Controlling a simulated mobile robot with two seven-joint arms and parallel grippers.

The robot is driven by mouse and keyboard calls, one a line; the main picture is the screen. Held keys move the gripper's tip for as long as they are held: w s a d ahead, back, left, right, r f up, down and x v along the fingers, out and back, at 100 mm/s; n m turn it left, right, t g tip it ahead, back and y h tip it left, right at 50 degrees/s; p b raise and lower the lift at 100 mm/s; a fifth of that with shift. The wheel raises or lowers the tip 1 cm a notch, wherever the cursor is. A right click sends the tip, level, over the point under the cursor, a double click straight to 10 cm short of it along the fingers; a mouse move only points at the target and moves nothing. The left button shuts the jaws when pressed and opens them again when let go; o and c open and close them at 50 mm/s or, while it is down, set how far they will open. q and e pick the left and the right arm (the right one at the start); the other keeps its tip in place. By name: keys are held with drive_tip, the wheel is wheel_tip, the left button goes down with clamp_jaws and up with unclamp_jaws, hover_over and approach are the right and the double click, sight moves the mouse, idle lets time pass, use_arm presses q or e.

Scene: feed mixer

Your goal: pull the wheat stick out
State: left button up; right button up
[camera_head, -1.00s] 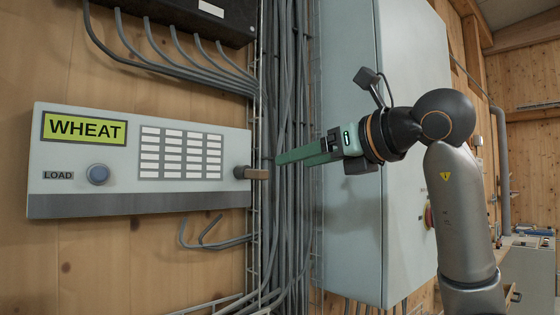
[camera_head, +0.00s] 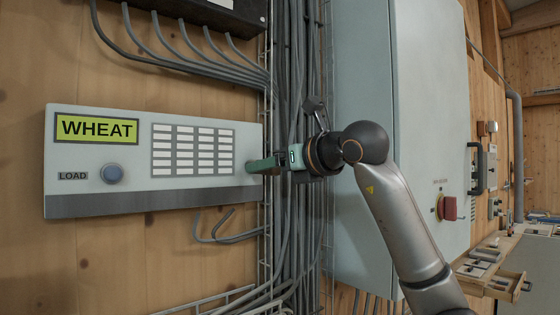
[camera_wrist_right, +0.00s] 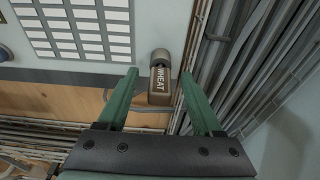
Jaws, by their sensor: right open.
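The wheat stick (camera_wrist_right: 160,84) is a small brown-grey block labelled WHEAT. It sits in a round socket at the right end of the grey wheat panel (camera_head: 160,203). In the head view my gripper hides it. My right gripper (camera_head: 254,166) is at that end of the panel. In the right wrist view my right gripper (camera_wrist_right: 162,88) is open, with its green fingers on either side of the stick and a visible gap on both sides. My left gripper is not in view.
The panel carries a LOAD button (camera_head: 112,174) and rows of white labels (camera_head: 192,150). A bundle of grey cables (camera_head: 289,80) runs vertically just right of the stick. A large grey cabinet (camera_head: 360,100) stands to the right, with a red switch (camera_head: 447,207).

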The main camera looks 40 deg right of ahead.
clamp_jaws()
idle(1.1)
